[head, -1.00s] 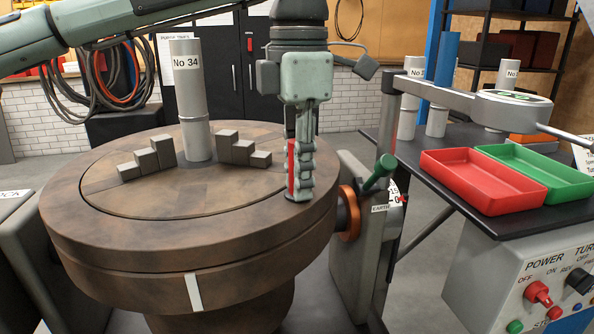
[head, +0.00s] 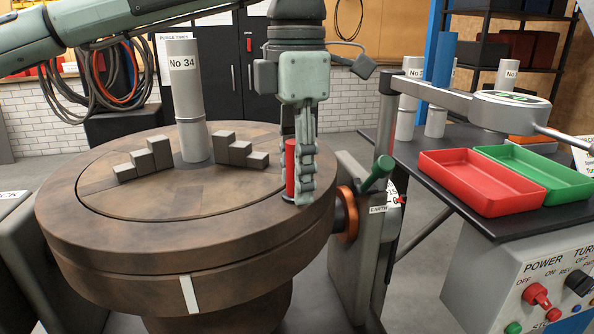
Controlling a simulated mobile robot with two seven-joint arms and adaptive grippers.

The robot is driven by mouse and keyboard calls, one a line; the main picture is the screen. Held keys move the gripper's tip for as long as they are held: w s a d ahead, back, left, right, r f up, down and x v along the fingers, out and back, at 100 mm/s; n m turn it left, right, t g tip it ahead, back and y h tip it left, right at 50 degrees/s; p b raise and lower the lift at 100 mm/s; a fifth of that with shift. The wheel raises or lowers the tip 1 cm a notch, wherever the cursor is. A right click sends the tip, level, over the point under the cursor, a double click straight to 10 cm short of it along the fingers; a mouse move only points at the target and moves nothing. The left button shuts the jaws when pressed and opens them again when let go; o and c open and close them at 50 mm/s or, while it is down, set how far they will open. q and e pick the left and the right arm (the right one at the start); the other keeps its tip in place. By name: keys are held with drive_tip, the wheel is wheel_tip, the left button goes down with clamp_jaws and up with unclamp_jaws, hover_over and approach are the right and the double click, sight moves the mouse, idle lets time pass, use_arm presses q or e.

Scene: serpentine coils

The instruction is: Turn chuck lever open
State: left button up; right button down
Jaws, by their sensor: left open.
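My left gripper (head: 302,190) hangs pointing down over the right rim of the round brown table. It is open. A lever with a green handle (head: 377,173) slants up to the right from the grey housing beside the table, apart from the gripper. No label marks either one as the chuck lever. My right gripper is not in view.
The round table (head: 150,235) carries a grey column marked No 34 (head: 186,110) and two stepped grey blocks (head: 147,160). At right, a dark bench holds a red tray (head: 480,180) and a green tray (head: 540,170). A grey swing arm (head: 430,97) reaches over the bench. A control box (head: 530,285) stands below.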

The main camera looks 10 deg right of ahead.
use_arm(q)
wheel_tip(320, 180, up, 12)
drive_tip(key=shift+r, duration=0.1)
idle(0.5)
